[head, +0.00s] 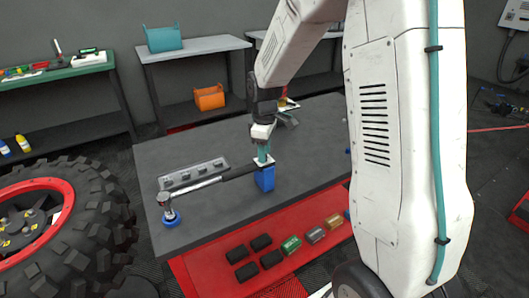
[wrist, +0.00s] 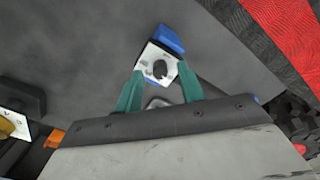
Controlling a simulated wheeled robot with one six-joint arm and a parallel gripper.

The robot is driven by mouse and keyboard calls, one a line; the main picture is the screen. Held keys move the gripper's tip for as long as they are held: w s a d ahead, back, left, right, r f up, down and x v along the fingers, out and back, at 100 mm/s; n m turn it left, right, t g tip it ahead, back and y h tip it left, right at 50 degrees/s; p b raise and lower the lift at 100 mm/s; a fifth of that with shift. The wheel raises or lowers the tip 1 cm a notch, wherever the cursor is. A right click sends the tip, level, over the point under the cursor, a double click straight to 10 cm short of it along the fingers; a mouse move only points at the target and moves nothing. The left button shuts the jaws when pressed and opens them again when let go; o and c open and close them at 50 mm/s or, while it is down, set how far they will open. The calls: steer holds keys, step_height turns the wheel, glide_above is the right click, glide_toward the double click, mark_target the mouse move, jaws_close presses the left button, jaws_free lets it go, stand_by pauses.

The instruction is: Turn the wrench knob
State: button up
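A long wrench (head: 197,189) with a silver shaft and black grip lies across the grey table. Its left end rests on a round blue base, and its black grip reaches toward a blue block (head: 265,180). In the wrist view, a small dark knob (wrist: 159,69) sits on a white plate (wrist: 150,58) with a blue part (wrist: 168,39) behind it. My gripper (head: 263,157) points down over the blue block. Its teal fingers are apart on either side of the knob in the wrist view (wrist: 160,72), with gaps showing. Whether the knob is the wrench's own is unclear.
A grey tray (head: 192,174) lies behind the wrench on the table (head: 225,208). A red lower shelf (head: 245,280) holds several small blocks. A large tyre (head: 85,235) stands at left. Benches with teal (head: 163,38) and orange (head: 209,97) bins stand behind.

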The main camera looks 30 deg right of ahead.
steer(key=shift+f, duration=0.45)
jaws_close()
